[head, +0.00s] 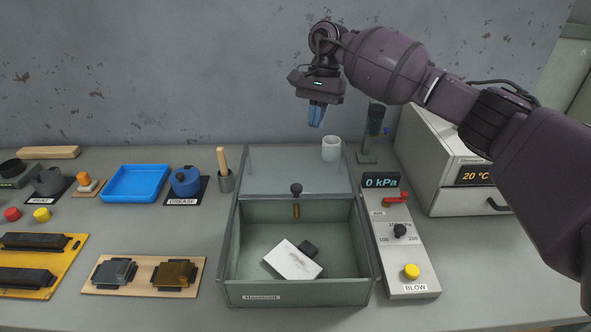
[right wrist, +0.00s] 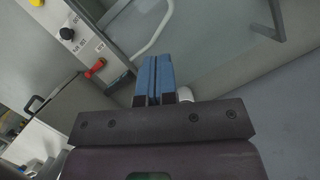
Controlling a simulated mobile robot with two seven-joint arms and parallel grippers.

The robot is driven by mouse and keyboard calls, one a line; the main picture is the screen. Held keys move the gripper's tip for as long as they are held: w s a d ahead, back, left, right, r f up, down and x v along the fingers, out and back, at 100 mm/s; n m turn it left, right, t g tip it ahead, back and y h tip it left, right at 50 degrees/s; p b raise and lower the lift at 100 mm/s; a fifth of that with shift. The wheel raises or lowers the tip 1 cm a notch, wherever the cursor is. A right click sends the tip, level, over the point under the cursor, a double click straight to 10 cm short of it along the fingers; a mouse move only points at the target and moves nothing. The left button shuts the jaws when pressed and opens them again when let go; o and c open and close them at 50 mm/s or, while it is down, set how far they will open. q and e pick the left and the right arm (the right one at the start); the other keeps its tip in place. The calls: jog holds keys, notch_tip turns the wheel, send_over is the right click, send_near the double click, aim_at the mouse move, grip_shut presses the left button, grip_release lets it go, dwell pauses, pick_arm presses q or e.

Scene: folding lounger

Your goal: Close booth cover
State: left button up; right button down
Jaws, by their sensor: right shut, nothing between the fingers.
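A dark knob (head: 296,189) on a brass stem stands at the near edge of the clear panel. Inside are a white block (head: 291,261) and a small black piece (head: 308,248). My right gripper (head: 316,117) is shut and empty, with blue fingers pointing down, above the back of the cover and apart from it. The fingers also show in the right wrist view (right wrist: 153,72). My left gripper is out of view.
A white cup (head: 331,149) stands near the cover's back right corner. A control panel with a red lever (head: 395,199) and yellow button (head: 411,271) is at the right, beside a grey oven (head: 445,165). A blue tray (head: 136,183) and a tool cup (head: 226,180) stand left.

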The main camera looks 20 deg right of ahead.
jog(key=p, duration=0.1)
send_near(300, 194)
jog(key=f, duration=0.1)
jog(key=w+d+f, duration=0.1)
jog(key=w+f, duration=0.1)
jog(key=shift+w+d+f, duration=0.25)
jog(key=shift+d+f, duration=0.05)
jog(key=shift+d, duration=0.1)
jog(key=shift+s+a+f+p, duration=0.15)
jog(key=shift+s+a+p, duration=0.25)
jog(key=shift+s+a, duration=0.15)
jog(key=shift+s+a+f+p, duration=0.15)
jog(key=shift+s+a+p, duration=0.2)
jog(key=shift+s+a, duration=0.2)
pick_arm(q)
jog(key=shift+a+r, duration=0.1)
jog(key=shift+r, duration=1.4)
pick_arm(e)
jog(key=shift+s+a+f, duration=0.25)
jog(key=shift+s+a, duration=0.05)
jog(key=shift+s, duration=0.05)
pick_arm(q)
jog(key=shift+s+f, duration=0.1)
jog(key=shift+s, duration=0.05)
pick_arm(e)
jog(key=shift+s, duration=0.1)
